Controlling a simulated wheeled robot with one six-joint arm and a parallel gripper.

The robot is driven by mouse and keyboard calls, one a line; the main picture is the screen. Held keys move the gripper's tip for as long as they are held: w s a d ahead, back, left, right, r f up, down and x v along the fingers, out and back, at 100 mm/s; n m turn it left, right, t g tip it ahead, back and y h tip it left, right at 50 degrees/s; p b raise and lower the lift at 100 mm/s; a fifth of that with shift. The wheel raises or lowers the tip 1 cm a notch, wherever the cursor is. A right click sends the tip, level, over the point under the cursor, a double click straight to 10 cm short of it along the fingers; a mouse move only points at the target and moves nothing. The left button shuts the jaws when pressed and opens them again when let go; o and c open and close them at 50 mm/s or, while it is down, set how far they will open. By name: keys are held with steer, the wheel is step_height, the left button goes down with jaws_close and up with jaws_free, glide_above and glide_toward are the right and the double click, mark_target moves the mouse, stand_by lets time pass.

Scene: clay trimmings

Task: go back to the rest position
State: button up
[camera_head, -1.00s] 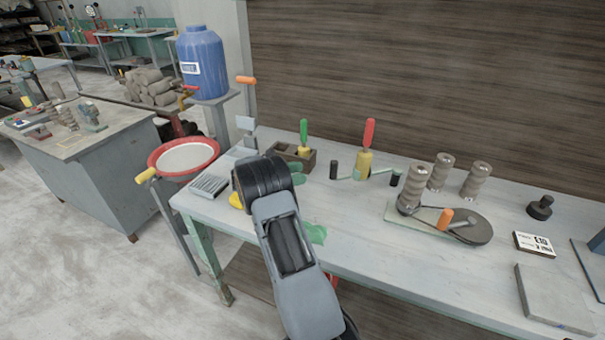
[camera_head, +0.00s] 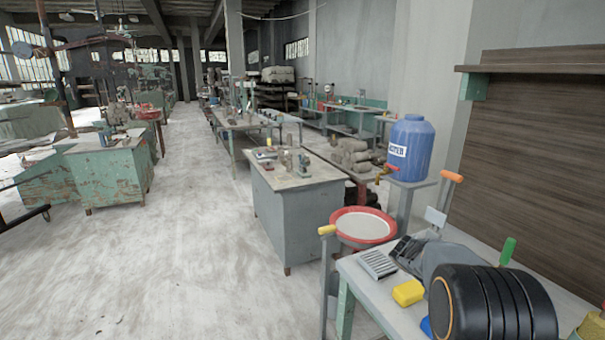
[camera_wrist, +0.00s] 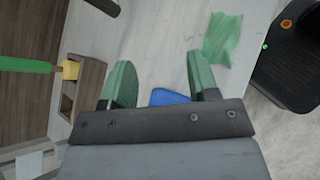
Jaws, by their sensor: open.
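My gripper (camera_wrist: 160,75) shows in the wrist view with its two green fingers spread apart and nothing held between them. It is above the pale workbench top. A blue item (camera_wrist: 169,97) lies on the bench beyond the fingers, partly hidden by the gripper's body. In the head view my dark arm link fills the lower right corner, over the bench (camera_head: 362,291). The gripper's fingers cannot be made out there.
A green cloth (camera_wrist: 221,40) lies on the bench. A green-handled tool (camera_wrist: 28,64) is at a wooden block (camera_wrist: 85,87). Open floor (camera_head: 190,250) lies left.

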steer(key=s+a+m+t+y, duration=0.3)
steer(key=s+a, duration=0.3)
steer(key=a, duration=0.5)
steer(key=s+a+r+m+t+y, duration=0.1)
steer(key=s+a+m+t+y, duration=0.3)
steer(key=a, duration=0.7)
steer(key=s+t+y, duration=0.1)
steer(key=s+y, duration=0.1)
steer(key=shift+r+t+y, duration=0.3)
steer(key=shift+t, duration=0.1)
steer(key=shift+s+a+m+y, duration=0.3)
steer(key=shift+a+m, duration=0.1)
steer(key=shift+m, duration=0.1)
